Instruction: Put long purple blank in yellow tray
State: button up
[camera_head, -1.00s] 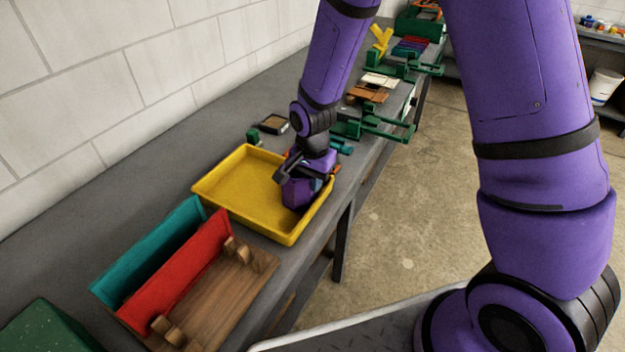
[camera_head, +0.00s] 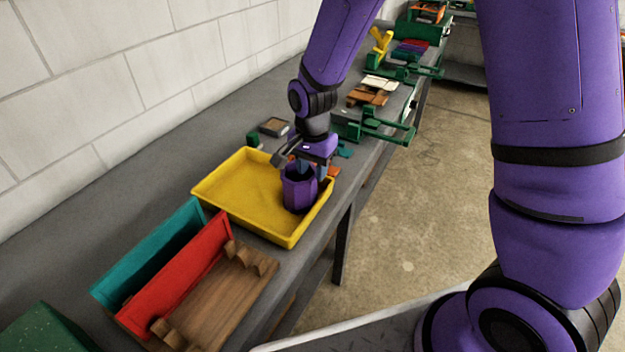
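A purple, faceted, upright piece (camera_head: 299,190) with a dark, hollow-looking top stands inside the yellow tray (camera_head: 235,190), in its right part. I cannot tell whether it is the long purple blank. My gripper (camera_head: 313,168) is just above and behind this piece, pointing down. Its fingers look spread, with the piece below them; small parts of the fingertips are hard to make out. Thin purple strips (camera_head: 410,48) lie among red and other coloured ones far back on the bench.
A wooden rack (camera_head: 225,298) with red and teal panels stands in front of the tray. Bench along the wall is clear left of the tray.

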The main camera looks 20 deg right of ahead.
notch_tip(320, 180, up, 7)
jog(key=shift+r, duration=0.1)
jog(key=s+d+r+n+t, duration=0.1)
jog(key=s+d+r+n, duration=0.1)
jog(key=s+d+r, duration=0.35)
jog(key=s+d+r+n+t, duration=0.1)
jog(key=s+d+r+n, duration=0.15)
jog(key=r, duration=0.65)
jog(key=s+d+r+n+t, duration=0.1)
jog(key=s+d+r+n, duration=0.1)
jog(key=s, duration=0.5)
jog(key=s+d+r+n+t, duration=0.2)
jog(key=s+d+r, duration=0.2)
jog(key=s, duration=0.3)
jog(key=shift+s+d+r, duration=0.15)
jog(key=shift+s+d, duration=0.05)
jog(key=shift+d, duration=0.2)
jog(key=shift+n, duration=0.25)
